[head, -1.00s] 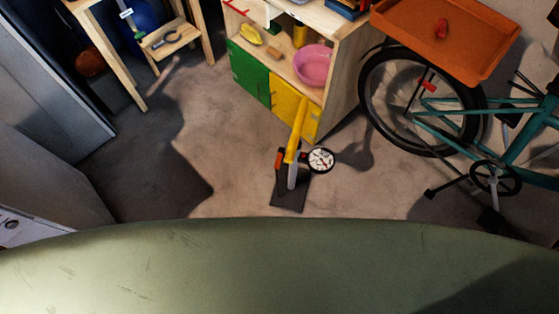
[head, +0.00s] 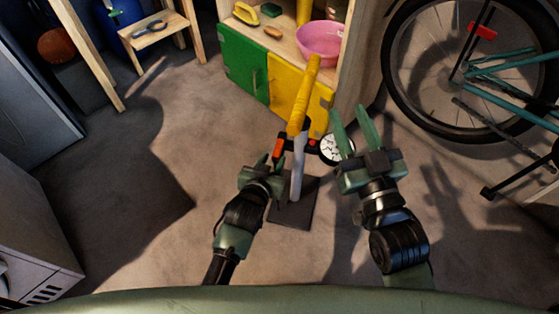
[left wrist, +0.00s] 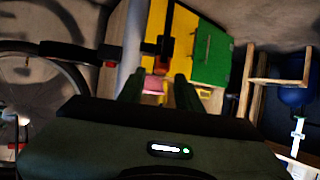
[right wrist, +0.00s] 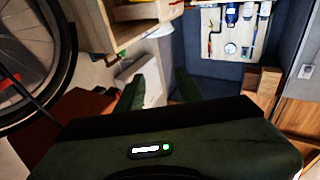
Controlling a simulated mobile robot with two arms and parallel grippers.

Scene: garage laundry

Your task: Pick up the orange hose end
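The orange hose end (head: 278,147) is a small orange piece at the left side of a floor pump (head: 298,165) with a yellow handle. In the left wrist view the hose end (left wrist: 160,66) shows orange-red below a black holder, in line with the gap between the fingers. My left gripper (head: 269,160) is open, its fingertips close to the hose end; I cannot tell whether they touch it. My right gripper (head: 350,112) is open and empty, to the right of the pump near its round gauge (head: 336,149).
A cabinet with a green door (head: 245,72) and a yellow door (head: 288,92) stands behind the pump, with a pink bowl (head: 320,42) on it. A bicycle (head: 470,85) is on the right. A wooden stool (head: 158,32) stands at back left. The left floor is clear.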

